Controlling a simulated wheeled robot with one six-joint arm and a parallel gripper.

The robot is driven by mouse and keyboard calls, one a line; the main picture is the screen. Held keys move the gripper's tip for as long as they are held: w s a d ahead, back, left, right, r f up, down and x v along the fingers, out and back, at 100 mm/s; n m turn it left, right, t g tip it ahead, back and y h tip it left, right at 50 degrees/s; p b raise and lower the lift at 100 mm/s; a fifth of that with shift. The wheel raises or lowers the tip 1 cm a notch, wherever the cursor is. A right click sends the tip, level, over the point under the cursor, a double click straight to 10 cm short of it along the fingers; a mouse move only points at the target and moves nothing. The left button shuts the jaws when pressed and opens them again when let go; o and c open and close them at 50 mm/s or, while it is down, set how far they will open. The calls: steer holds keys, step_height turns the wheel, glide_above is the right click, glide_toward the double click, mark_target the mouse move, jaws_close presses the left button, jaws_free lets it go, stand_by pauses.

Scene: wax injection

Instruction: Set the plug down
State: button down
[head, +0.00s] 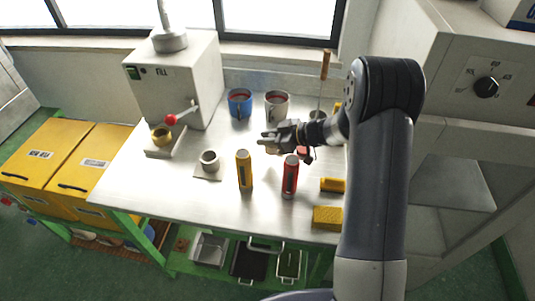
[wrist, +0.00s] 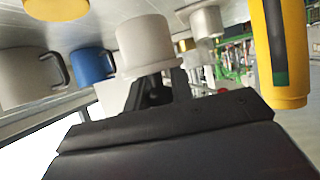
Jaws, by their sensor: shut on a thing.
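The plug (wrist: 147,45) is a pale, whitish short cylinder with a wider flange, seen in the middle of the wrist view. My gripper (wrist: 153,92) is shut on it; the dark fingers are largely hidden behind the plug and the wrist housing. In the head view my gripper (head: 272,140) reaches left over the metal table (head: 222,200), behind the yellow and red bottles. There the plug shows only as a small pale patch at the fingertips. The wrist picture is upside down, with the tabletop along its top. I cannot tell the plug's height above the table.
A yellow bottle (head: 244,170) and a red bottle (head: 290,176) stand in front of my gripper. A blue mug (head: 240,106) and a grey mug (head: 277,106) stand behind it. A white hollow cylinder (head: 210,162) sits to the left. The table's front left is clear.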

mark_target(267, 149)
steer(key=shift+f, duration=2.35)
steer(key=shift+f, duration=0.2)
steer(key=c, duration=1.2)
jaws_free()
steer(key=shift+c, duration=0.2)
steer(key=shift+r, duration=0.1)
steer(key=shift+d+r, duration=0.1)
steer(key=shift+r, duration=0.05)
steer(key=v, duration=0.7)
steer(key=shift+s+d+b, duration=0.1)
steer(key=shift+d+b, duration=0.05)
steer(key=shift+b, duration=0.2)
